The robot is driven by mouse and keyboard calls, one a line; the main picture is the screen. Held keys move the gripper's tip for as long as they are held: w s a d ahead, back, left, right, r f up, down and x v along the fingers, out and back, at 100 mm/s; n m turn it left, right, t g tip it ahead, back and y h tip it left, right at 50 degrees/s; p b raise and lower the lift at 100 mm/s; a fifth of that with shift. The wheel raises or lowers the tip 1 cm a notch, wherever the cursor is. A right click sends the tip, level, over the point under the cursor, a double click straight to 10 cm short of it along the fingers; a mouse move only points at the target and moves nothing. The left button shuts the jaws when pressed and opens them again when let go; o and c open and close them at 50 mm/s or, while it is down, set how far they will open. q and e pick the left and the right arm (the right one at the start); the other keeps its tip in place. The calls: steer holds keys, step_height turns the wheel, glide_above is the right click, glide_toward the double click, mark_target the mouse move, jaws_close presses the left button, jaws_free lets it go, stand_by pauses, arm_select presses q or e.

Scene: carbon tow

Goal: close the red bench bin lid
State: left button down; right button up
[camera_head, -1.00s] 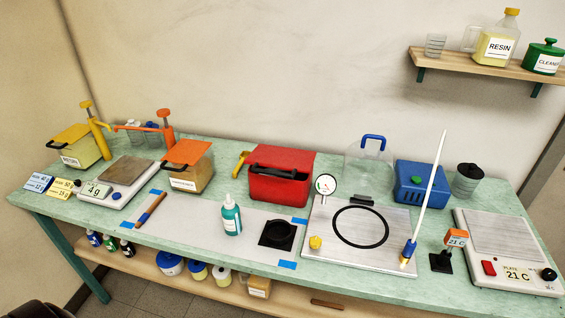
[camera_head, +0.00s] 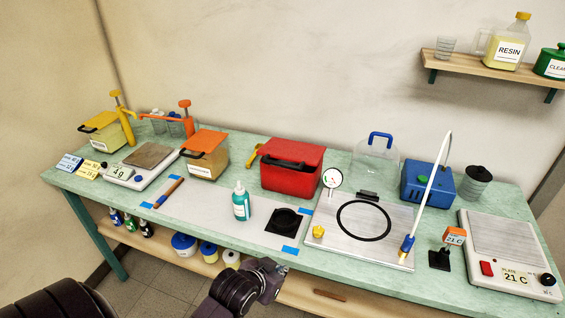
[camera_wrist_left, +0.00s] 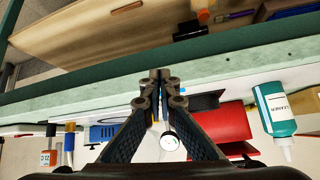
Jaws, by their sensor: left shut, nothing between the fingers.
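The red bench bin (camera_head: 290,180) stands near the back of the table, right of the orange-lidded bin. Its red lid (camera_head: 292,153) lies over the top, with a black handle along the front. I cannot tell whether the lid sits fully flush. My left gripper (camera_head: 284,267) is shut and empty, in front of the table's front edge and well short of the bin. In the left wrist view the shut fingertips (camera_wrist_left: 160,74) point toward the table edge, and the bin (camera_wrist_left: 225,122) shows upside down behind the fingers, partly hidden. My right gripper is not in view.
A teal bottle (camera_head: 241,202) and a black square pad (camera_head: 288,221) stand between the table's front edge and the bin. A metal plate with a gauge (camera_head: 332,178) lies to the right. A yellow-handled tool (camera_head: 254,154) is at the bin's left. A lower shelf (camera_head: 300,290) runs under the table.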

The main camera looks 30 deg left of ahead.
arm_select(q)
steer(key=w+a+r+n+t+y, duration=0.2)
steer(key=w+a+r+t, duration=0.35)
steer(key=r, duration=0.55)
steer(key=w+a+r+n+t+y, duration=0.1)
steer(key=w+a+r+t+y, duration=0.1)
steer(key=w+a+r, duration=0.8)
steer(key=w+p, duration=0.1)
steer(key=w, duration=0.1)
steer(key=w+p, duration=0.1)
steer(key=w, duration=0.4)
steer(key=shift+w+d+r+p, duration=0.2)
steer(key=shift+d+r+p, duration=0.15)
steer(key=shift+r+p, duration=0.05)
steer(key=shift+h, duration=0.4)
steer(key=f, duration=0.1)
steer(key=s+f+p, duration=0.1)
steer(key=f, duration=0.2)
steer(key=shift+s+d, duration=0.25)
steer(key=shift+s, duration=0.15)
steer(key=shift+w, duration=0.1)
